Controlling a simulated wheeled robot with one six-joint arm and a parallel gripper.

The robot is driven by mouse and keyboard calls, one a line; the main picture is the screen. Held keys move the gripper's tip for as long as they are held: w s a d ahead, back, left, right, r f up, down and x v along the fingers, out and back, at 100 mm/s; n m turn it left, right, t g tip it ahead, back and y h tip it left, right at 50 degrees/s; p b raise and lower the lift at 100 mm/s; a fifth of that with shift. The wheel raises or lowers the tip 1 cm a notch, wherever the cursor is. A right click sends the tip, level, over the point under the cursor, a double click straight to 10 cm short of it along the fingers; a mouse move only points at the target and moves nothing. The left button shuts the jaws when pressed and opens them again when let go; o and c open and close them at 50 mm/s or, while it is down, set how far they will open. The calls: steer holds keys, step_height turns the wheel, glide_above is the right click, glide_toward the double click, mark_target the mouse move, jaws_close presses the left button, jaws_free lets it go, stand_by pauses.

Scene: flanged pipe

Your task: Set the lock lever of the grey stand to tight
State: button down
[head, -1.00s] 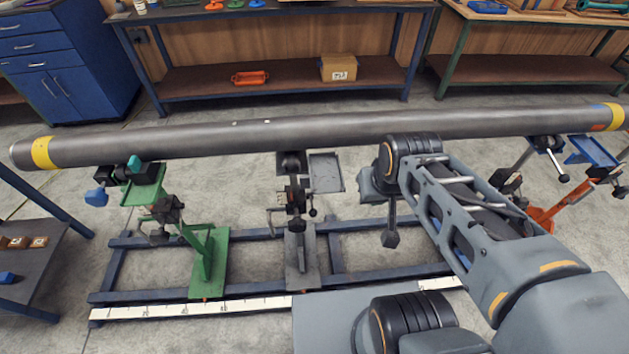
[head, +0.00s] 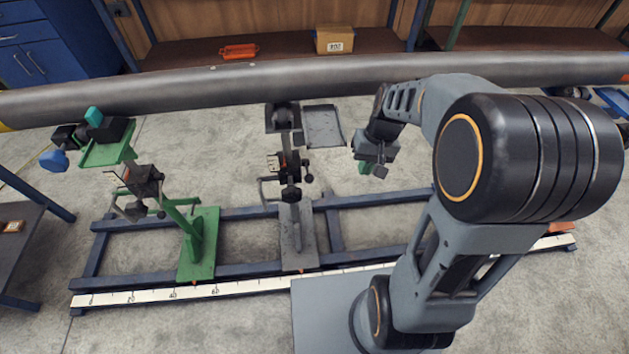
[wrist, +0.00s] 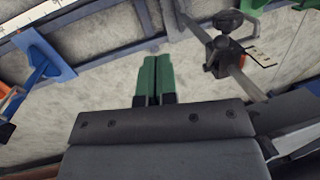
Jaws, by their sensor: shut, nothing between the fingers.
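The grey stand (head: 297,235) stands on the blue floor frame, in the middle of the head view. Its dark clamp body (head: 290,172) has knobs and a thin bent handle on its left side; I cannot tell which part is the lock lever or how it is set. My gripper (head: 366,168) hangs to the right of this clamp, apart from it. In the wrist view its green fingers (wrist: 153,78) are together and empty. A grey post with a black knob (wrist: 226,20) and a small marked plate (wrist: 262,53), seemingly the grey stand, shows at upper right there.
A long grey pipe (head: 200,88) runs across behind the stands. A green stand (head: 200,245) is left of the grey one. A white scale strip (head: 235,288) runs along the front of the frame. A blue stand (wrist: 45,62) shows in the wrist view.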

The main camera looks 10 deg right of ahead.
steer(key=w+f+n+g+y+b, duration=0.2)
steer(key=w+f+n+y+b, duration=0.45)
steer(key=f, duration=0.65)
steer(key=n+y, duration=0.3)
steer(key=n, duration=0.5)
glide_toward(307, 170)
step_height(307, 170, up, 3)
steer(key=d, duration=0.2)
steer(key=shift+s+n+g, duration=0.25)
steer(key=shift+n+g, duration=0.25)
steer(key=shift+n, duration=0.15)
steer(key=b+x, duration=0.1)
steer(key=x, duration=0.9)
steer(key=shift+b, duration=0.4)
